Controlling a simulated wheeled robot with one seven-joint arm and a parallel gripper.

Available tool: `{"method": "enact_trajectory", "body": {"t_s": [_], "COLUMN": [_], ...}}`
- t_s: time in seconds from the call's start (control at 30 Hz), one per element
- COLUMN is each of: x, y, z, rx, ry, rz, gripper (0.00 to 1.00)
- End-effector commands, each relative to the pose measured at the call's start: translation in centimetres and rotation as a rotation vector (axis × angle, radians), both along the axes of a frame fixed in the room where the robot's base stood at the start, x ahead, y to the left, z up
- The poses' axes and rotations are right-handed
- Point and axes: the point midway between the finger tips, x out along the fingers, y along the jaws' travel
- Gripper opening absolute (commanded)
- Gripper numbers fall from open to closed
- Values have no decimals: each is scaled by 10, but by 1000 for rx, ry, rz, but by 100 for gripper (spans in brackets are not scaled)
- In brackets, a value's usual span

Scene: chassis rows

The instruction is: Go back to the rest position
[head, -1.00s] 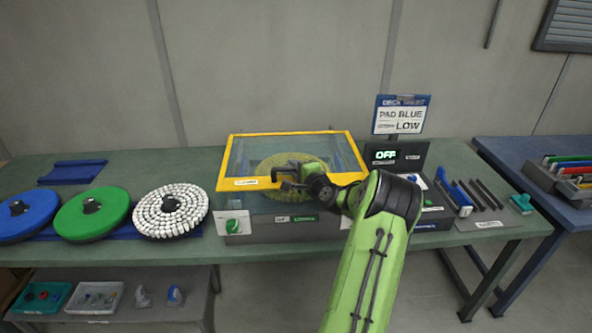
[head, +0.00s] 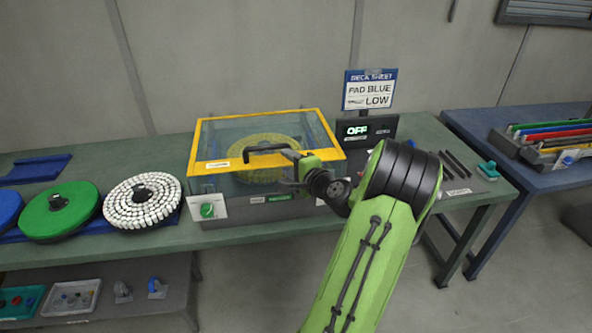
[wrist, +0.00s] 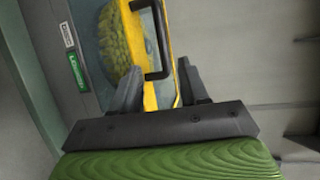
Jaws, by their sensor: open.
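The wrist view shows both fingers of my gripper (wrist: 158,70) spread apart with nothing held. My arm hides part of the box's right front.
The green bench (head: 110,156) carries a green disc (head: 60,210) and a white-tufted disc (head: 142,203) at left. A display reading OFF (head: 366,130) and a sign reading PAD BLUE LOW (head: 370,90) stand right of the box. A blue table (head: 475,125) is at far right.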

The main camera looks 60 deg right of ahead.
Motion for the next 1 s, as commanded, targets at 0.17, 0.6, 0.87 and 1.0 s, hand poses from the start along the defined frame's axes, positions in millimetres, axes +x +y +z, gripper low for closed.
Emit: {"method": "enact_trajectory", "body": {"t_s": [0.17, 0.6, 0.87, 1.0], "x": [-27, -32, -30, 7], "y": [13, 16, 16, 58], "z": [5, 6, 7, 10], "rx": [1, 0, -2, -75], "ry": [1, 0, 3, 119], "rz": [-1, 1, 5, 154], "gripper": [44, 44, 44, 44]}}
